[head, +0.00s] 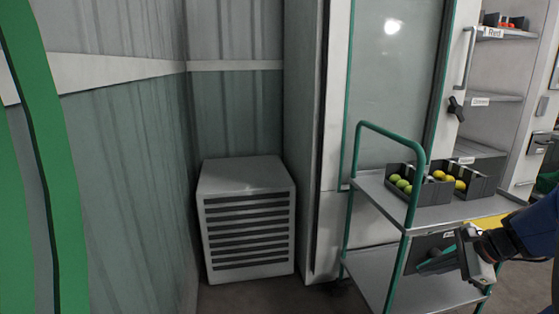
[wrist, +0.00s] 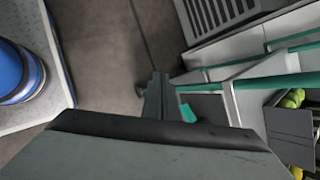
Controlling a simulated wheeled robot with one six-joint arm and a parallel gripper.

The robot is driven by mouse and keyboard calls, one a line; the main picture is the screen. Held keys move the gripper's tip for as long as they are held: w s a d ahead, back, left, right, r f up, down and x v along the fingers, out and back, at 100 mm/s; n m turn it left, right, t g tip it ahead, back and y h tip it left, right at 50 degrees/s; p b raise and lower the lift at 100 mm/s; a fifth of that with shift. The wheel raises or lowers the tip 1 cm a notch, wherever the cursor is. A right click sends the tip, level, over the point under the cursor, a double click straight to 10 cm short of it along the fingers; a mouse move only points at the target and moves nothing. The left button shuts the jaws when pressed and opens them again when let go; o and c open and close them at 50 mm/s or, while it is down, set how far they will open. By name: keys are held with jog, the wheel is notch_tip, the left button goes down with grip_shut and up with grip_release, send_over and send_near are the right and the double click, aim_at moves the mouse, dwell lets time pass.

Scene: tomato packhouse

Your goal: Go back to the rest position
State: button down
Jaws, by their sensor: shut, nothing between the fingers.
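My gripper (head: 428,263) is at the right of the head view, in front of the trolley and below the level of its top shelf. Its fingers point left and it is shut and empty. In the wrist view the gripper's dark body fills the bottom and its fingers (wrist: 160,103) show past it, over the floor and beside the trolley frame. I cannot tell whether it touches the trolley.
The green-framed trolley (head: 362,187) carries dark boxes (head: 432,191) of green and yellow tomatoes. A grey louvred unit (head: 247,170) stands in the corner. A white cabinet with an open shelved bay (head: 497,70) stands behind the trolley. Floor (wrist: 105,55) shows clear in the wrist view.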

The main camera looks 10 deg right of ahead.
jog(key=s+a+r+n+h, duration=0.1)
jog(key=s+a+n+h, duration=0.1)
jog(key=s+a+n, duration=0.3)
jog(key=s+a+r+n+g+h, duration=0.1)
jog(key=s+a+n+h, duration=0.1)
jog(key=s+a+n, duration=0.4)
jog(key=a+n, duration=0.5)
jog(key=n, duration=0.5)
jog(key=shift+s+n+g, duration=0.3)
